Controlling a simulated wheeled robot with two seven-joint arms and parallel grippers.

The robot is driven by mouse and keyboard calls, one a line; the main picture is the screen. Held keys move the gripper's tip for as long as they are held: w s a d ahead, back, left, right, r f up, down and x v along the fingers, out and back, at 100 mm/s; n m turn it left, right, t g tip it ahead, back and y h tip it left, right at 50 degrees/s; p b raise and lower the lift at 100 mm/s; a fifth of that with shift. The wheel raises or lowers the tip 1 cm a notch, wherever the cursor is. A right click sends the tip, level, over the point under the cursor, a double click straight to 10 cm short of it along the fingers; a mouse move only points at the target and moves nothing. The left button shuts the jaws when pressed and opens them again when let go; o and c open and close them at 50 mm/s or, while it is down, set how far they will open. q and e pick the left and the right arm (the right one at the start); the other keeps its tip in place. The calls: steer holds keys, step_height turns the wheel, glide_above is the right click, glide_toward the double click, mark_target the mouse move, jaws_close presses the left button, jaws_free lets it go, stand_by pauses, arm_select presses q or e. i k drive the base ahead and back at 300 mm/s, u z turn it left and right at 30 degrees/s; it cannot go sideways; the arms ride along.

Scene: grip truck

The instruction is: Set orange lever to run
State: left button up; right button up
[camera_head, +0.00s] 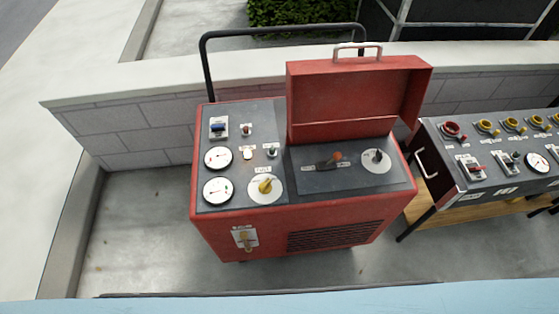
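A red machine (315,235) with a dark grey top panel stands in the middle of the view. Its red lid (340,105) stands raised over the right half of the panel. Under the lid, a lever with an orange knob (337,156) sits on the bare right part of the panel. Small labels flank the lever, too small to read. Neither of my grippers is in view.
The left panel holds gauges (218,158), a yellow knob (265,185) and small switches. A yellow handle (245,240) is on the front. A black rail and block wall (140,135) are behind.

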mark_target(337, 156)
steer(key=k, duration=0.5)
steer(key=z, duration=1.55)
steer(key=i, duration=1.1)
steer(key=u, duration=2.25)
